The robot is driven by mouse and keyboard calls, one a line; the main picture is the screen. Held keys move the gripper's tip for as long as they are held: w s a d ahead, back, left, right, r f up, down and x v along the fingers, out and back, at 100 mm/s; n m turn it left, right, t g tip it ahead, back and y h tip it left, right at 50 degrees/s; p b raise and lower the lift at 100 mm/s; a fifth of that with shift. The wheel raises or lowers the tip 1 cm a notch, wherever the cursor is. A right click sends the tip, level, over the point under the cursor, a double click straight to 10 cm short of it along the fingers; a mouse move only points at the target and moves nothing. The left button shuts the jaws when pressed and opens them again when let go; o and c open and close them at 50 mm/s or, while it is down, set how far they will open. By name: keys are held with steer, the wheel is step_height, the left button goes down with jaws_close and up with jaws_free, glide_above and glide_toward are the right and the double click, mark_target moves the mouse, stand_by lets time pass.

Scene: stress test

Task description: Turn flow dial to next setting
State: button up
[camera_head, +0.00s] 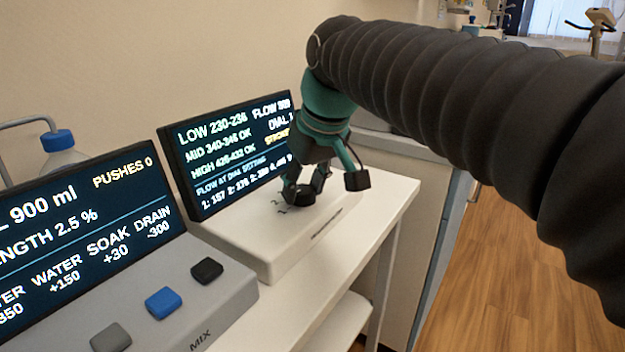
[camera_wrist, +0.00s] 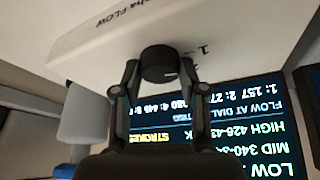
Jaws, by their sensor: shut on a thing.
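The flow dial (camera_wrist: 158,62) is a round black knob with a small white mark on its right side in the wrist view. It sits on top of a white box; in the head view the dial (camera_head: 299,196) is partly covered by my fingers. My gripper (camera_head: 304,184) comes down from above and is shut on the dial. In the wrist view the fingers of my gripper (camera_wrist: 160,68) stand on opposite sides of the knob. The printed setting numbers are mostly hidden; a "1" shows beside the knob in the wrist view.
A screen (camera_head: 232,150) behind the dial lists LOW, MID and HIGH ranges, and flow at each dial setting. A grey console (camera_head: 225,300) with several buttons and its own screen (camera_head: 80,235) stands at left. A blue-capped bottle (camera_head: 60,150) is behind. Floor at right is clear.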

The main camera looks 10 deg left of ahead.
stand_by(0.4)
steer(key=o, duration=1.1)
steer(key=shift+o, duration=0.2)
steer(key=shift+r, duration=0.1)
steer(key=v, duration=1.1)
steer(key=shift+d+r, duration=0.15)
steer(key=shift+r, duration=0.2)
steer(key=shift+s, duration=0.1)
steer(key=s+d+f+m+t+h, duration=0.1)
steer(key=s+d+f+m, duration=0.1)
steer(key=d+f, duration=0.45)
steer(key=s+d+f+m, duration=0.2)
steer(key=d+f+m, duration=0.1)
steer(key=d+f, duration=0.4)
steer(key=s+d+f+m+h, duration=0.1)
steer(key=s+d+f+m, duration=0.1)
steer(key=s+d+f, duration=0.2)
steer(key=s+d+f+m+t+h, duration=0.1)
steer(key=s+d+f, duration=0.3)
steer(key=f, duration=0.6)
steer(key=d+m, duration=0.1)
steer(key=d, duration=0.1)
steer(key=shift+d+f, duration=0.25)
steer(key=shift+d, duration=0.15)
